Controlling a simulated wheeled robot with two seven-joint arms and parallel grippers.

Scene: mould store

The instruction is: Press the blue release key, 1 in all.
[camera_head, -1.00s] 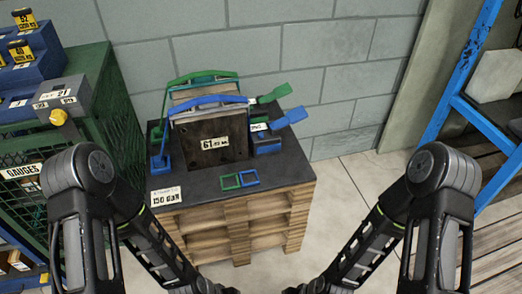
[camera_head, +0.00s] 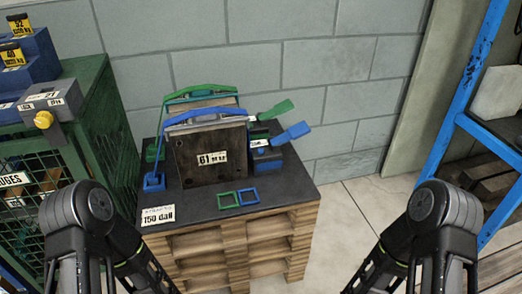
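A blue paddle-shaped key (camera_head: 298,131) sticks up to the right from a blue block (camera_head: 267,160) at the right of the black top. It looks like the blue release key. A similar green paddle (camera_head: 276,111) stands just behind it. A dark mould plate (camera_head: 211,158) marked 61 stands to their left, with a blue strap (camera_head: 204,117) and a green strap (camera_head: 200,90) arching over it. Both my arms come in at the bottom corners. Their grippers are below the picture, so nothing of mine shows touching the key.
The black top (camera_head: 290,190) rests on a wooden pallet stack (camera_head: 235,240). Blue and green square outlines lie at its front. A green mesh cabinet (camera_head: 90,150) stands left, a blue rack (camera_head: 455,110) right. A block wall (camera_head: 330,60) is close behind.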

